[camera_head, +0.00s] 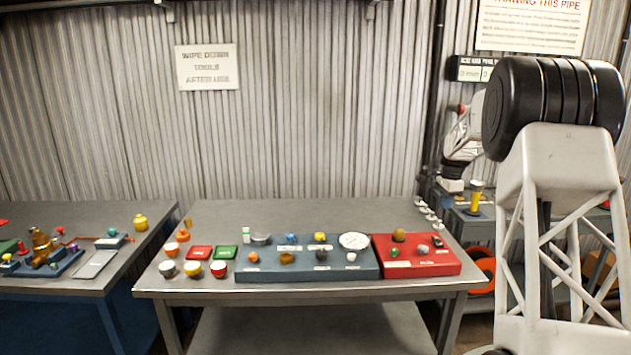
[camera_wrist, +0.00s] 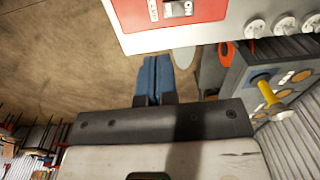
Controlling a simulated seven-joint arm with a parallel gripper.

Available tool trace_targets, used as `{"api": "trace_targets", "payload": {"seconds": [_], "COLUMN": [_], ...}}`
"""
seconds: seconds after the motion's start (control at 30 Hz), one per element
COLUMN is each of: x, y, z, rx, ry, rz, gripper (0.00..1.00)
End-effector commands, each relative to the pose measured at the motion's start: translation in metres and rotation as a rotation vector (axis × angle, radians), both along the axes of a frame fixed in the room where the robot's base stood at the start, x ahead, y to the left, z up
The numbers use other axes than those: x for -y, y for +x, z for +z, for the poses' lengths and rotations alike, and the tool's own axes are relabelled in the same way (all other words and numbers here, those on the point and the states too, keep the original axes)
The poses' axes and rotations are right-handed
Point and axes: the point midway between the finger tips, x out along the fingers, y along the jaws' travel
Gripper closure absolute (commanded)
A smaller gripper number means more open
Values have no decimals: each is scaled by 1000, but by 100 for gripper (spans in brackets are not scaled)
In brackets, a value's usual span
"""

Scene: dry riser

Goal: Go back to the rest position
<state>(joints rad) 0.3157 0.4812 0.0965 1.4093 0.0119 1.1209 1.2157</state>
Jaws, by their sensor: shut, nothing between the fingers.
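My gripper (camera_wrist: 152,78) shows in the wrist view as two blue fingers lying side by side, shut with nothing between them. The fingers are over bare brown floor and touch nothing that I can see. In the head view, my arm rises at the right. Its pale wrist part (camera_head: 462,140) hangs just past the right end of the middle bench, in front of the wall. The fingers cannot be made out there.
The middle bench (camera_head: 300,212) carries a blue panel (camera_head: 307,273), a red panel (camera_head: 415,268) and several small knobs. A yellow handle (camera_head: 476,195) stands on a side bench near my wrist. A red switch panel (camera_wrist: 196,12) lies close beyond the fingers. Another bench (camera_head: 75,215) is left.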

Motion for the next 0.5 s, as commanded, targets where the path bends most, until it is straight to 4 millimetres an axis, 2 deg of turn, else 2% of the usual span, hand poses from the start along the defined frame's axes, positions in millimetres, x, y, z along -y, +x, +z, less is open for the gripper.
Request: {"api": "trace_targets", "payload": {"seconds": [0.17,0.5], "x": [-22,-73], "y": [-21,-83], "z": [21,64], "rx": [9,30], "ry": [-6,-23], "rz": [65,240], "gripper": [100,100]}}
